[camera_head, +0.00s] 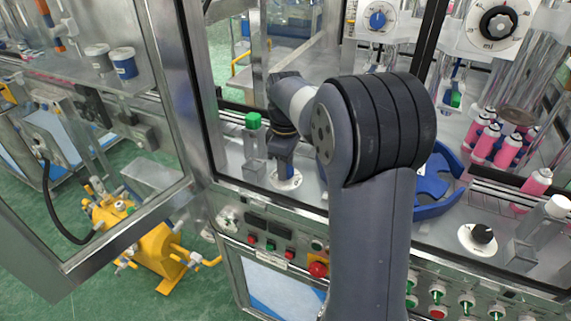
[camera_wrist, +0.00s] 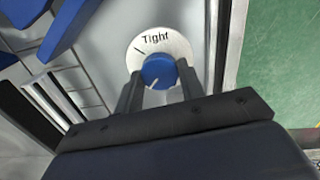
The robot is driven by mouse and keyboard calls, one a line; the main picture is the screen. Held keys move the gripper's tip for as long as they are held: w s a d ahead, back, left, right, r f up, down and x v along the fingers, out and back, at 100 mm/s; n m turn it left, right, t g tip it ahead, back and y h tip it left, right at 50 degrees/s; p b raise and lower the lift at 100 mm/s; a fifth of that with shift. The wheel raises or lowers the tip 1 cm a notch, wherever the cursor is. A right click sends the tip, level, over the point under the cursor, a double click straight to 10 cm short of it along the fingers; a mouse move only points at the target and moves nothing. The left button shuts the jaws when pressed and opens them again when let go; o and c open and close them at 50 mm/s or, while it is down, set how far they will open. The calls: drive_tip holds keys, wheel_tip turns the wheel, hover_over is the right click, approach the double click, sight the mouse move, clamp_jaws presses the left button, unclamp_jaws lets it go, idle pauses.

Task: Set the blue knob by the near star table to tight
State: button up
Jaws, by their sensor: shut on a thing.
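The blue knob (camera_wrist: 158,70) sits on a round white dial (camera_wrist: 177,43) marked "Tight", with a short black tick at the dial's upper left. The knob's white pointer line faces the lower left in the wrist view, away from the word and the tick. My gripper (camera_wrist: 160,77) is shut on the knob, one finger on each side. In the head view, my gripper (camera_head: 285,166) reaches down over the white dial (camera_head: 290,184). The knob itself is mostly hidden there. The blue star table (camera_head: 430,186) is right of the dial, partly behind my arm.
A green-capped bottle (camera_head: 254,135) stands just left of my gripper. A black knob (camera_head: 482,234) and pink cans (camera_head: 484,146) are to the right. A metal door frame (camera_head: 190,90) stands at left. Buttons, including a red one (camera_head: 317,268), line the front panel below.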

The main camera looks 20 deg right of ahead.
drive_tip(key=shift+c, duration=1.4)
drive_tip(key=shift+r+m, duration=0.1)
drive_tip(key=shift+m, duration=0.2)
drive_tip(key=m+p, duration=0.2)
drive_tip(key=m, duration=0.1)
drive_tip(key=shift+m, duration=0.4)
drive_tip(key=m+p, duration=0.2)
drive_tip(key=m, duration=0.2)
drive_tip(key=m+p, duration=0.1)
drive_tip(key=m, duration=0.4)
drive_tip(key=shift+m+p, duration=0.3)
drive_tip(key=shift+m, duration=1.9)
